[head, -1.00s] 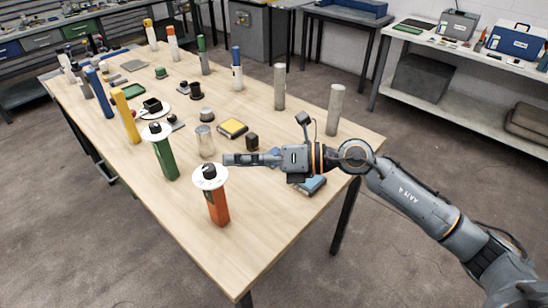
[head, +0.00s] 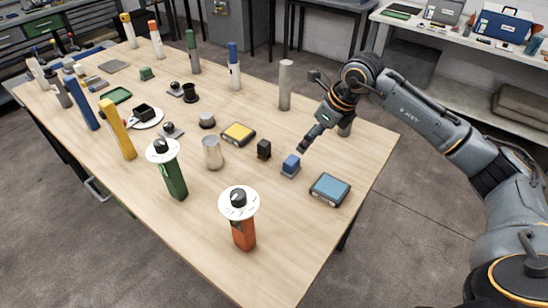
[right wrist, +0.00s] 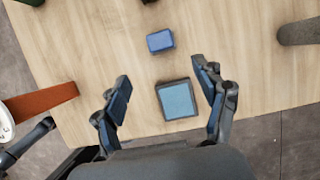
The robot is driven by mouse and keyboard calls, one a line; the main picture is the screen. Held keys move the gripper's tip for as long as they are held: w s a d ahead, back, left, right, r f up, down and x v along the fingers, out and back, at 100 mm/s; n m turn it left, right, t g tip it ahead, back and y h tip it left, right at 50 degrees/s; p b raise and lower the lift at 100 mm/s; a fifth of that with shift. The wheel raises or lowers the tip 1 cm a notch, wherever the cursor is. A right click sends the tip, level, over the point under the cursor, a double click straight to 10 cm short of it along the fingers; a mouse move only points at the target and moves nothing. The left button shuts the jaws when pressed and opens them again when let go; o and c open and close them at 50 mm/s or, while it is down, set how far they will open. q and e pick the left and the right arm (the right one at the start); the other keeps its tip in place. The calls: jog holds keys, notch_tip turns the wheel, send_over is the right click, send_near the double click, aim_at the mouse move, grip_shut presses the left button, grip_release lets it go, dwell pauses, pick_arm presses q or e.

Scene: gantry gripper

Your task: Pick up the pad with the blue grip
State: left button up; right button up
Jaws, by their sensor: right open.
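A small pad with a blue block-shaped grip (head: 291,165) stands on the wooden table near its right edge. In the right wrist view the blue grip (right wrist: 160,40) lies ahead of the fingers, near the top middle. My right gripper (head: 303,148) points down at a slant, just behind and above the pad, apart from it. In the right wrist view the right gripper (right wrist: 160,68) is open with nothing between its fingers.
A blue-topped box (head: 330,189) lies close in front of the pad. A small black block (head: 264,149), a yellow-topped box (head: 238,134) and a metal cylinder (head: 212,153) are to the left. A grey post (head: 285,85) stands behind; an orange post (head: 243,234) stands front left.

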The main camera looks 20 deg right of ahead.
aim_at(293, 160)
jog(key=p+x, duration=0.1)
jog(key=x, duration=0.7)
jog(key=shift+d, duration=0.1)
jog(key=shift+w+f+p, duration=0.2)
jog(key=shift+f+p, duration=0.2)
jog(key=shift+p, duration=0.15)
jog(key=x, duration=0.1)
jog(key=p+x, duration=0.1)
jog(key=x, duration=0.1)
jog(key=shift+w+a+f, duration=0.2)
jog(key=shift+w+a, duration=0.1)
jog(key=shift+a, duration=0.05)
jog(key=shift+w+a+f, duration=0.1)
jog(key=shift+w+f, duration=0.05)
jog(key=shift+f, duration=0.25)
jog(key=c, duration=1.2)
jog(key=shift+c, duration=0.2)
